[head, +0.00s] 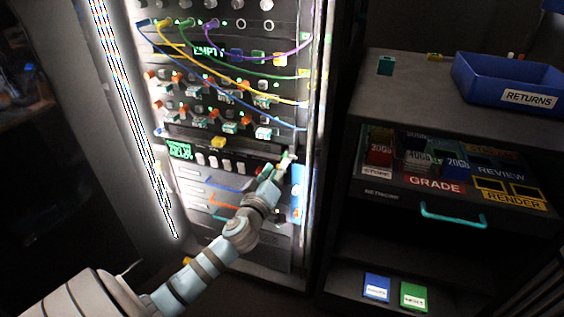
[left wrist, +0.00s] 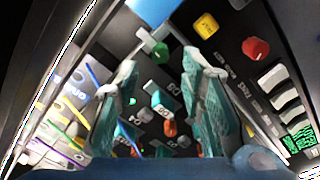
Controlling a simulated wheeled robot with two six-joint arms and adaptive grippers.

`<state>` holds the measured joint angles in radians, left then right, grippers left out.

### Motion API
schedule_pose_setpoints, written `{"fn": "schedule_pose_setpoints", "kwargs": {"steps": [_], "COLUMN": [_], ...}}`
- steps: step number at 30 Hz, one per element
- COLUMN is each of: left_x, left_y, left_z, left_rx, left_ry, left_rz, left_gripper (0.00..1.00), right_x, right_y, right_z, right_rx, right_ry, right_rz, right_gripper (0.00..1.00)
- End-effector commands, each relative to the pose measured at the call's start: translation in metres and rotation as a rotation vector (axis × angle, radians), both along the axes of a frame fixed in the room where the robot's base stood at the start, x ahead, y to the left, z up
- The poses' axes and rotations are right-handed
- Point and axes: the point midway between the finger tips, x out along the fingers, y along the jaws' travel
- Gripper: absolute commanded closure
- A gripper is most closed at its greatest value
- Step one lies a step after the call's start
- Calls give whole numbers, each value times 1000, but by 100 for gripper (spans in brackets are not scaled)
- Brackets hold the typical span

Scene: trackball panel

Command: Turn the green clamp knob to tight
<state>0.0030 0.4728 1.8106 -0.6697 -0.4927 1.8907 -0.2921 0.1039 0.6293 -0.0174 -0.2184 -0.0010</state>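The green knob (left wrist: 160,53) shows in the left wrist view, round and small on the dark panel. My left gripper (left wrist: 161,60) is open, its two teal fingers spread with the knob seen between the pale fingertips; I cannot tell whether either tip touches it. In the head view my left gripper (head: 284,162) reaches the right side of the lit rack, and its fingers hide the knob's surroundings. The knob's tight marking is not readable. My right gripper is not in view.
A yellow knob (left wrist: 206,25) and a red knob (left wrist: 255,48) sit near the green one. Coloured cables (head: 245,62) hang across the upper rack. A grey cabinet (head: 400,95) with a blue returns tray (head: 475,88) stands at right.

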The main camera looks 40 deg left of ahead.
Motion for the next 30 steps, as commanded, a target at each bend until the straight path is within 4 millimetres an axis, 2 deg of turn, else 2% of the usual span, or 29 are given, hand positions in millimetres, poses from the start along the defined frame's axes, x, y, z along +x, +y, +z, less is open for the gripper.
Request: {"fn": "schedule_pose_setpoints", "kwargs": {"steps": [3, 6, 10, 17, 24, 30], "left_x": [25, 37, 44, 44, 44, 44], "left_y": [8, 13, 15, 15, 15, 15], "left_z": [0, -1, -1, -1, -1, -2], "left_rx": [-2, -1, 0, 0, 0, 0], "left_ry": [0, 0, 1, 2, 2, 3], "left_rz": [1, 1, 0, -1, -1, -1], "left_gripper": [64, 64, 64, 64, 100, 100], "right_x": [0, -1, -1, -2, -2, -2], "right_y": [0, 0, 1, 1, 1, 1], "right_z": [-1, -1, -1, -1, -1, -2], "right_rx": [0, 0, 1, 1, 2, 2], "right_ry": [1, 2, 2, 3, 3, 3], "right_rz": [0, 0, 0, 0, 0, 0], "right_gripper": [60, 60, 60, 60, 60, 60]}}
